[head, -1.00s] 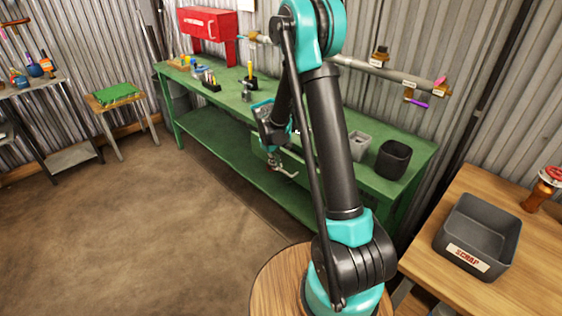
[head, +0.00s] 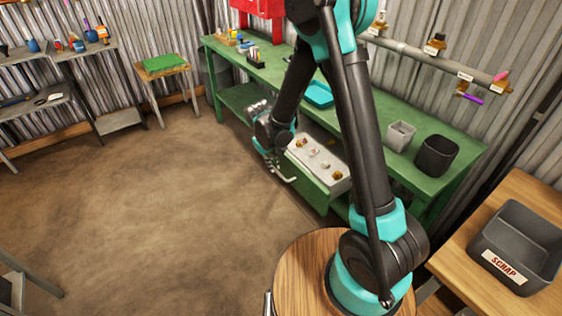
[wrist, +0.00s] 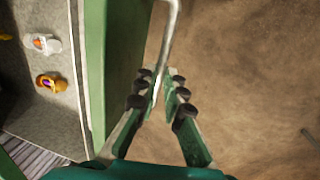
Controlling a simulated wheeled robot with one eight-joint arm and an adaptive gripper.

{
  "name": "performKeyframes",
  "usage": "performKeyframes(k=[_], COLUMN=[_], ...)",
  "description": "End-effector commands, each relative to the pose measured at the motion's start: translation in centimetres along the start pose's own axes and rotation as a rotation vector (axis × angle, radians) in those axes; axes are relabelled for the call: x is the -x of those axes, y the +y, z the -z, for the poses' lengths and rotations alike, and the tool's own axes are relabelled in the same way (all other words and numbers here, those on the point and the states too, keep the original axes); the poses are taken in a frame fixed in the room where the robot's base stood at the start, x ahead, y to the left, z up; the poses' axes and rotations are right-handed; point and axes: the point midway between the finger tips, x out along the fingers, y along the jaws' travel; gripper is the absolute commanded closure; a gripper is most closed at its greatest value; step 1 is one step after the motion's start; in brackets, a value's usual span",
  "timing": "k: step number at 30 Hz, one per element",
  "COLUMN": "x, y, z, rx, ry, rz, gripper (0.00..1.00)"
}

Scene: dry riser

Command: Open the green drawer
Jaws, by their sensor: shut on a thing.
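The green drawer (head: 306,186) is pulled out of the green workbench and its pale inside shows, holding several small fittings. Its green front also shows in the wrist view (wrist: 124,55), left of my gripper. My gripper (head: 272,168) is in front of the drawer. In the wrist view my gripper's fingers (wrist: 161,97) are closed around the pale metal bar handle (wrist: 168,45) of the drawer. In the head view part of the handle (head: 285,180) sticks out below my gripper. My arm hides part of the drawer and the bench.
The green workbench (head: 446,182) carries a teal tray (head: 319,94), a grey bin (head: 400,136) and a black bin (head: 437,155). A wooden table with a scrap box (head: 520,240) stands at right. The brown floor (head: 150,200) left of the drawer is clear.

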Motion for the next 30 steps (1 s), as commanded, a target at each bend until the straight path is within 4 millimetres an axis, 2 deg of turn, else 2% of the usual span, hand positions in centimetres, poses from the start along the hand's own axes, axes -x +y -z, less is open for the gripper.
performKeyframes(k=[14,15,19,30], x=[0.1,0.1,0.09,0.38], y=[-0.5,-0.49,-0.49,-0.48], z=[0.05,0.05,0.04,0.02], rx=[0.0,0.0,0.0,0.0], ry=[0.001,0.001,0.001,0.0], rz=[0.0,0.0,0.0,0.0], gripper=[1.0,0.86,0.7,0.69])
